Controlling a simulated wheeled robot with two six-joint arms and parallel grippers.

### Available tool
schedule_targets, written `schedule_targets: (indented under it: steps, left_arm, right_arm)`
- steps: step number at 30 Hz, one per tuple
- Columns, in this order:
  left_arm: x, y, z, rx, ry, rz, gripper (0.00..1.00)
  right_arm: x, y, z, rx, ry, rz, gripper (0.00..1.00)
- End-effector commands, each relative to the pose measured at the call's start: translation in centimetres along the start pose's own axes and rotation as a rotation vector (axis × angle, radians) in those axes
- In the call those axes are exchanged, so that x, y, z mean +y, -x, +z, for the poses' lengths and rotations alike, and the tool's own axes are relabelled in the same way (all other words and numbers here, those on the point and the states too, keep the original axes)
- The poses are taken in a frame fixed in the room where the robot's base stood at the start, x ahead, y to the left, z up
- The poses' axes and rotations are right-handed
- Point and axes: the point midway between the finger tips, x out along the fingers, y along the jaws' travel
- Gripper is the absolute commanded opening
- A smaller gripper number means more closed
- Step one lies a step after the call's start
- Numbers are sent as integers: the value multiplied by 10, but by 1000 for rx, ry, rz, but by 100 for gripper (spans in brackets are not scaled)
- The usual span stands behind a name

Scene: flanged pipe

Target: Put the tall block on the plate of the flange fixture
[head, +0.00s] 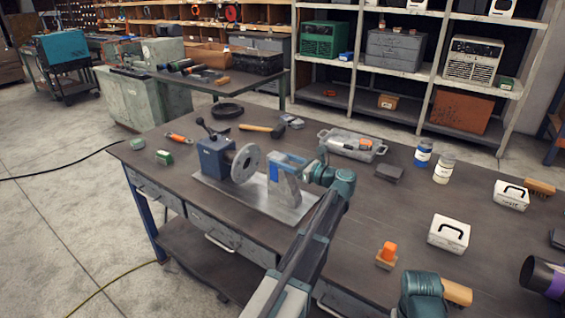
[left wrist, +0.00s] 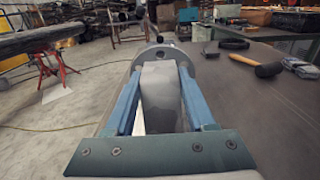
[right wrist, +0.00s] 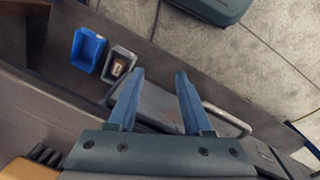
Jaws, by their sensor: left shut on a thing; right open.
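The flange fixture has a blue clamp block (head: 214,158) and a round grey flange (head: 245,163) with a central hole, on a flat metal plate (head: 222,192). The tall block (head: 284,192) is grey and upright over the right part of the plate. Whether its foot touches the plate I cannot tell. My left gripper (head: 287,162) is shut on its upper part. In the left wrist view the tall block (left wrist: 160,95) fills the space between the blue fingers, with the flange (left wrist: 172,53) beyond it. My right gripper (right wrist: 160,74) is open and empty in its wrist view.
Two jars (head: 433,162), white cases (head: 448,234) and an orange-topped piece (head: 387,254) stand to the right. The right wrist view shows a blue bin (right wrist: 88,50).

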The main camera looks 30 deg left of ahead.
Motion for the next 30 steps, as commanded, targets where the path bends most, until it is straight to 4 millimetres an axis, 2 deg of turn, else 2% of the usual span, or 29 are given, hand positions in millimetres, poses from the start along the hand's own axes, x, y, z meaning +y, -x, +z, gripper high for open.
schedule_targets:
  steps: [3,4,9,20,23,30]
  left_arm:
    - [0,0,-2,-4,-1,0,0]
    - [0,0,-3,0,0,0,57]
    - [0,0,-2,0,0,0,85]
    - [0,2,2,0,0,-1,85]
    - [-1,16,0,0,0,-4,85]
    - [0,66,0,0,0,-3,85]
  right_arm:
    - [0,-3,0,0,0,0,50]
    - [0,-3,0,0,0,0,50]
    - [0,-2,0,0,0,0,50]
    - [0,2,0,0,0,0,50]
    - [0,0,0,0,0,0,50]
    - [0,0,0,0,0,0,50]
